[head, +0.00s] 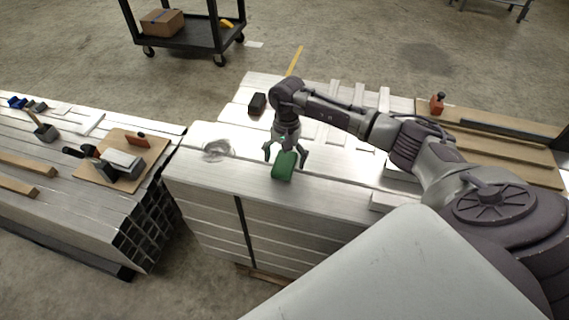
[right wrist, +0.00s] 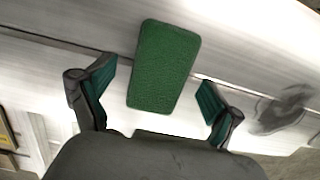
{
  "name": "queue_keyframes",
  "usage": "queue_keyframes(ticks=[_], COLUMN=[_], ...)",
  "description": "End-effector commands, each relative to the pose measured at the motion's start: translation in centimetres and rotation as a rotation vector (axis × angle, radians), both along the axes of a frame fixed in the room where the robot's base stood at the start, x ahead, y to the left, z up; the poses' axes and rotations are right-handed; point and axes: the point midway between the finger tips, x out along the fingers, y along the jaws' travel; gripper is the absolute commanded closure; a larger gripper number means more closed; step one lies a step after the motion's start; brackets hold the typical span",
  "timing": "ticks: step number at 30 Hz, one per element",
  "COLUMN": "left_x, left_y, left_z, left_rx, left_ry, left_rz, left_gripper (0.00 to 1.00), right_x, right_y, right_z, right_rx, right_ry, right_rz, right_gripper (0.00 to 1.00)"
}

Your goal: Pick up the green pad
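The green pad (head: 284,166) lies on top of the stacked aluminium trailer pieces (head: 225,180) in the middle of the head view. It also shows in the right wrist view (right wrist: 165,66), ahead of and between the two fingers. My right gripper (head: 286,157) is open above the pad, with its fingers spread to either side. In the right wrist view the right gripper (right wrist: 158,97) has a gap between each finger and the pad, and holds nothing. My left gripper is not in view.
A left stack (head: 60,190) holds a board (head: 90,173) with tools. A black cart (head: 190,38) stands at the back. A wooden board (head: 480,150) lies at the right.

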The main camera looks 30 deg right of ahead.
Motion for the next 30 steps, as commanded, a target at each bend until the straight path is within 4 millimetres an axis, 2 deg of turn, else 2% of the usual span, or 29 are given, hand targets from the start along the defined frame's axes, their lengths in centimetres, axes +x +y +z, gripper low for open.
queue_keyframes(ticks=[1,11,23,26,30], left_x=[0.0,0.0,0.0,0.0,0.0], left_y=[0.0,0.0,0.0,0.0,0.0], left_z=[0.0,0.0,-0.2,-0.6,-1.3], left_rx=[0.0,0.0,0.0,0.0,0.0], left_ry=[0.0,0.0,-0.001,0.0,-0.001], left_rz=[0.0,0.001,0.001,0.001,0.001], left_gripper=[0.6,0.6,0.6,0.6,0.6], right_x=[0.0,0.0,0.1,0.1,0.3], right_y=[0.0,0.0,0.0,-0.1,0.0], right_z=[0.0,0.1,0.8,1.9,4.4], right_rx=[0.0,0.0,-0.001,-0.001,-0.001], right_ry=[0.0,0.0,-0.002,-0.003,-0.006], right_rz=[0.0,0.0,0.0,0.0,0.001], right_gripper=[0.17,0.72,0.73,0.73,0.73])
